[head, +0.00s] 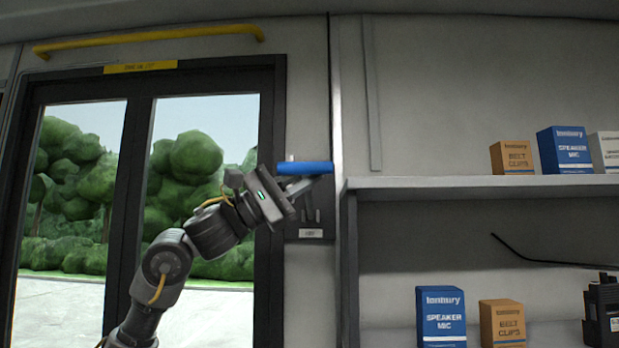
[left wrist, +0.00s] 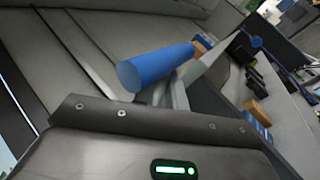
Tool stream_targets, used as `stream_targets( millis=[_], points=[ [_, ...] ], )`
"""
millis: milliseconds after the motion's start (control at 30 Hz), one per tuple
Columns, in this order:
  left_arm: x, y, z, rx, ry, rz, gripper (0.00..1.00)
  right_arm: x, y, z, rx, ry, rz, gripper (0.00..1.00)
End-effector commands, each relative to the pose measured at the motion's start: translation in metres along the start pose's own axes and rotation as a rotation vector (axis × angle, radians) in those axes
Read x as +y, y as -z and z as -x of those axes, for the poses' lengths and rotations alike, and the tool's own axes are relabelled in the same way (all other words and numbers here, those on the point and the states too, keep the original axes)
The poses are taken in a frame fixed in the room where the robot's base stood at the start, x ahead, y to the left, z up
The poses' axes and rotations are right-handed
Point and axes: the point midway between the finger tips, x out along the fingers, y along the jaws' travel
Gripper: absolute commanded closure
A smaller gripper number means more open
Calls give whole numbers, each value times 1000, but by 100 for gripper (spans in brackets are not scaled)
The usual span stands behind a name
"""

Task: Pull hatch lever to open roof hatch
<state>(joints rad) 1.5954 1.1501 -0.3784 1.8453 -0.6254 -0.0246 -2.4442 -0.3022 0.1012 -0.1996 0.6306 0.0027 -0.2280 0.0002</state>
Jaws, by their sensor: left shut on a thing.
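The hatch lever's blue grip (head: 305,168) lies level in front of the wall, right of the glazed door. Its dark wall plate (head: 309,222) has a small label that I cannot read clearly. My left gripper (head: 306,183) reaches up from the lower left and is shut on the blue grip. In the left wrist view the blue cylinder (left wrist: 155,68) sits at the grey fingers (left wrist: 178,92); part of the finger contact is hidden. The roof hatch is not in view. My right gripper is not in view.
A shelf (head: 430,182) starts just right of the lever, holding orange, blue and white boxes. More boxes (head: 441,316) and a black radio (head: 603,312) stand below. A yellow rail (head: 150,38) runs above the door (head: 190,70).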

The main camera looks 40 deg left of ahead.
Motion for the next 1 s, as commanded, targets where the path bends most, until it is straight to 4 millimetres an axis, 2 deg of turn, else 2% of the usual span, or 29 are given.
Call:
stream_targets(
  millis=[33, 133, 167, 467, 667, 900, 1000],
  points=[
    [-9, 1, 0, 0, 21, -2, 84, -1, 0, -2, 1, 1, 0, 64],
    [-9, 1, -1, -1, 20, -1, 71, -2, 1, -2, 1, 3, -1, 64],
    [-9, 1, -1, -1, 19, -1, 70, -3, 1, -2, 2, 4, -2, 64],
    [-6, 1, 2, 0, 12, 0, 70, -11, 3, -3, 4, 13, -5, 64],
    [-8, 3, 32, 4, 11, -2, 70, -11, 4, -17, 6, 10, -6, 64],
    [-8, 4, 80, 5, 12, -2, 70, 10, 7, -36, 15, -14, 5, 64],
    [-8, 4, 95, 4, 12, -2, 70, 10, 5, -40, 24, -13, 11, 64]
  ],
)
